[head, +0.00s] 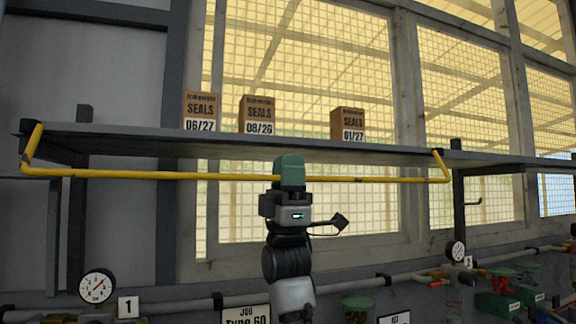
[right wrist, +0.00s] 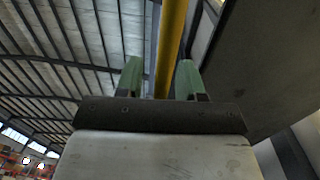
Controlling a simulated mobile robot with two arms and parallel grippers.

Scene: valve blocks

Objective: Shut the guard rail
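The guard rail (head: 220,176) is a yellow bar with short bent arms at both ends, joined to the shelf's ends. It hangs in front of and slightly below the shelf's front edge. My right gripper (head: 289,160) is at the middle of the rail, its green fingers hiding a short stretch of it. In the right wrist view the rail (right wrist: 172,40) runs lengthwise between the open green fingers (right wrist: 159,75), nearer the right one; I cannot tell whether they touch it. My left gripper is not in view.
The grey shelf (head: 235,147) carries cartons labelled SEALS 06/27 (head: 201,110), 08/26 (head: 257,114) and 01/27 (head: 348,123). Below are pipes, a left gauge (head: 97,286) and a right gauge (head: 456,250). A meshed window stands behind.

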